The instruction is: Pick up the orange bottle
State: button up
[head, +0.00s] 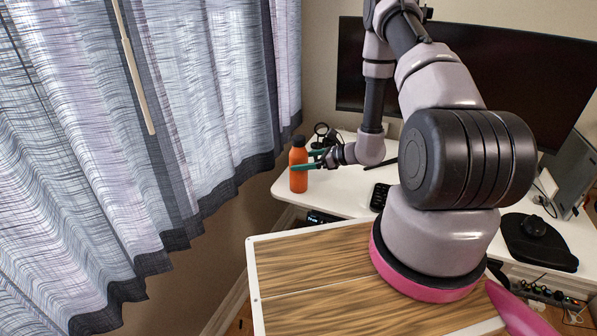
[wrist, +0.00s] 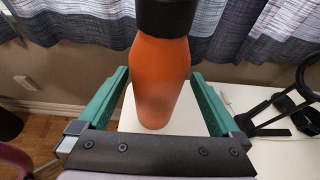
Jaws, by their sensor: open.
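The orange bottle (head: 298,170) with a black cap stands upright near the left end of the white desk (head: 345,205) in the head view. In the wrist view the orange bottle (wrist: 160,85) stands between the two green fingers, with its cap cut off by the top edge. My gripper (head: 306,160) reaches the bottle from the right at about mid-height. In the wrist view my gripper (wrist: 163,98) is open, with one finger on each side of the bottle. A gap shows on both sides. The bottle's far side is hidden.
A black headphone-like object (wrist: 285,105) lies right of the bottle. A large black monitor (head: 480,75) stands at the back. A black phone-like item (head: 379,197) and a mouse (head: 534,226) on a dark pad are on the desk. Curtains (head: 110,110) hang at left, close behind the bottle.

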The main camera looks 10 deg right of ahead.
aim_at(291, 162)
jog(key=x, duration=0.5)
jog(key=shift+a+r, duration=0.15)
grip_shut()
